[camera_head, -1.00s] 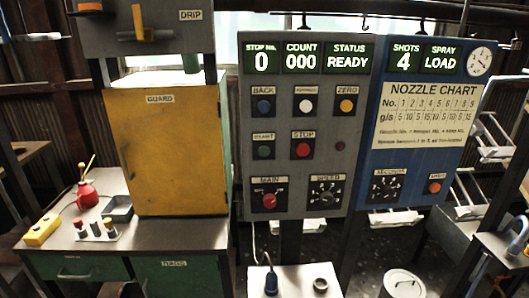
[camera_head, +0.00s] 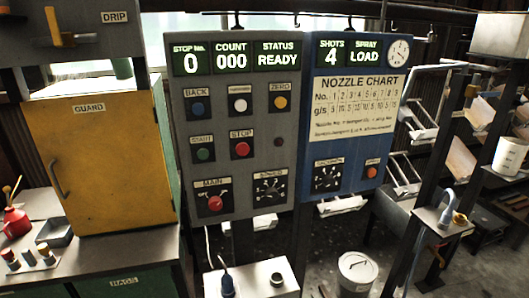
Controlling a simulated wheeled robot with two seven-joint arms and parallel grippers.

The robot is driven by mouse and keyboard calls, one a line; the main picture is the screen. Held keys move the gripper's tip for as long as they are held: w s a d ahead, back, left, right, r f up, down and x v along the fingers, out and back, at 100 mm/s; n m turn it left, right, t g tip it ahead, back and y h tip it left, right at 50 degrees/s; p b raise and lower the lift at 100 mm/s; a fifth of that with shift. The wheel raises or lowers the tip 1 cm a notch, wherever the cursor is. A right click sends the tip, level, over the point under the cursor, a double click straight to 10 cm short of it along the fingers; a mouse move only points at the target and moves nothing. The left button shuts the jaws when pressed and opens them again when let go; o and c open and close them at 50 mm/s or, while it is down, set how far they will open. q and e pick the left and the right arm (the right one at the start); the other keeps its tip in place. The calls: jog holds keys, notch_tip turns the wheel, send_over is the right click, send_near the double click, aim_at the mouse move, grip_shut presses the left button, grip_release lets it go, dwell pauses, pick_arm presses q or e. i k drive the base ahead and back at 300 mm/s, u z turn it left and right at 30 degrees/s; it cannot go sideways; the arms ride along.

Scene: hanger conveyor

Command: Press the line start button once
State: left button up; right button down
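The green START button (camera_head: 203,154) sits on the grey control panel (camera_head: 262,205), at the left of the middle row, beside the red STOP button (camera_head: 241,149). Above it are the blue BACK button (camera_head: 198,108), a white button (camera_head: 240,105) and the yellow ZERO button (camera_head: 280,102). A red MAIN switch (camera_head: 215,203) is below it. The display (camera_head: 236,57) reads stop 0, count 000, status READY. Neither of my grippers shows in the head view.
A blue panel (camera_head: 326,180) with a nozzle chart (camera_head: 357,104) adjoins on the right. A yellow guard door (camera_head: 100,165) stands left. A white-topped stand (camera_head: 255,280) is below the panel. A lidded bucket (camera_head: 356,270) and racks are at the right.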

aim_at(203, 153)
jog(key=z, duration=0.15)
jog(key=i, duration=0.35)
jog(key=u, duration=1.2)
